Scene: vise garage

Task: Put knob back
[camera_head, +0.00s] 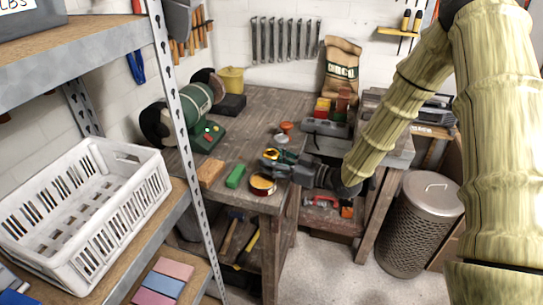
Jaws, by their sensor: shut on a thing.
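My gripper (283,166) reaches in from the right, low over the front of the workbench (258,112). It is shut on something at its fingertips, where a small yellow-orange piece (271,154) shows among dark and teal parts. I cannot tell whether this piece is the knob. A round orange-red piece (286,127) sits on the bench just behind the gripper, apart from it. A grey vise-like block (325,128) stands at the bench's right side. My gripper and arm hide part of the bench front.
A round tin (262,185), a green block (235,177) and a wooden block (211,173) lie near the gripper. A green bench grinder (196,105) stands at left. A shelf with a white crate (88,210) is front left; a metal bin (420,222) stands right.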

